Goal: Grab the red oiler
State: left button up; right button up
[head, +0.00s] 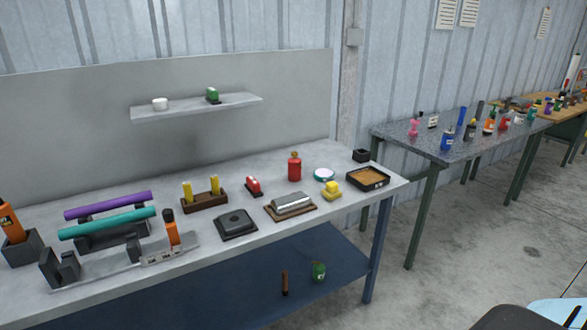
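A red can-like container with a small brownish top, which looks like the red oiler (294,169), stands upright on the grey workbench (345,155), toward its back right. Neither of my grippers is in view, and nothing is seen touching the red oiler.
A silver block on a brown base (290,204), a yellow object (331,190) and a green-white round tin (324,174) are near the oiler. A dark tray (367,178) lies further right. Purple (108,204) and teal (107,223) tubes lie left. A shelf (190,108) hangs above.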

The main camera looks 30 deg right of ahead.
aim_at(295, 168)
jog(key=i+l+z, duration=0.7)
jog(key=j, duration=0.1)
